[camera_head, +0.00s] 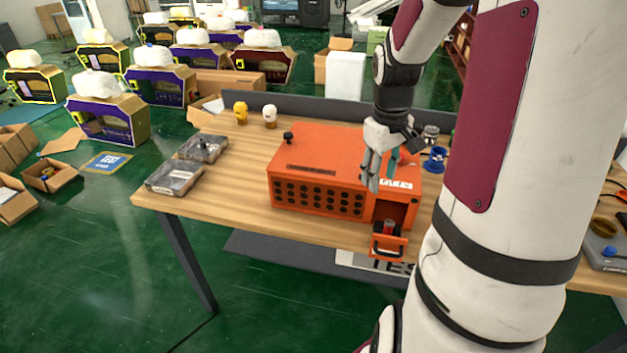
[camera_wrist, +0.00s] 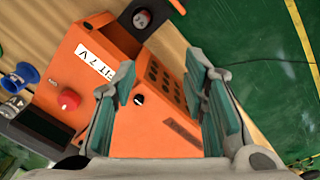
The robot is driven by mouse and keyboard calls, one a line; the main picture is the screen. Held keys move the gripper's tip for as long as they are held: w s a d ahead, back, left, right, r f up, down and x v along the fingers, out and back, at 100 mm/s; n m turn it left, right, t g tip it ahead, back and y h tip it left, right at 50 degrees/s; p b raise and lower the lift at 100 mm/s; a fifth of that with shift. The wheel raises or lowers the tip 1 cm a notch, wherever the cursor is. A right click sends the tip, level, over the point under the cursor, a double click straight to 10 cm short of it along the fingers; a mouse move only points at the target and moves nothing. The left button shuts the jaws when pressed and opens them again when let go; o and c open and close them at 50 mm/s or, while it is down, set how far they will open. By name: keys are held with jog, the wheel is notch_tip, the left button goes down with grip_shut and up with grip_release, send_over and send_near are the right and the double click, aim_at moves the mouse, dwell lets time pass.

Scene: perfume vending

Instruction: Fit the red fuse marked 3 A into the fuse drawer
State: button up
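The fuse drawer (camera_head: 387,243) is pulled out of the front right of the orange machine (camera_head: 318,150). The white label (camera_wrist: 95,63) on the machine seems to read "FIT 7 A". My gripper (camera_head: 375,178) is above the machine's right part, behind the drawer and apart from the fuse. Its two fingers (camera_wrist: 165,112) are wide apart with nothing held between them.
A blue spool-like piece (camera_head: 435,160) stands right of the machine, with a grey-topped one (camera_head: 430,133) behind. A red knob (camera_wrist: 68,98) sticks up from the machine. Two dark cases (camera_head: 174,177) lie at the table's left.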

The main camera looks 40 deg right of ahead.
jog(key=a+r+t+h, duration=0.1)
jog(key=a+r+t, duration=0.1)
jog(key=a+r, duration=1)
jog(key=s+a+r+t+y, duration=0.1)
jog(key=s+a, duration=0.3)
jog(key=a, duration=0.3)
jog(key=s+a+r+t+y, duration=0.1)
jog(key=s+a+r+t, duration=0.1)
jog(key=s+a, duration=0.2)
jog(key=a, duration=0.2)
jog(key=shift+s+a+r+n, duration=0.3)
jog(key=shift+s+a+n, duration=0.1)
jog(key=shift+c, duration=0.5)
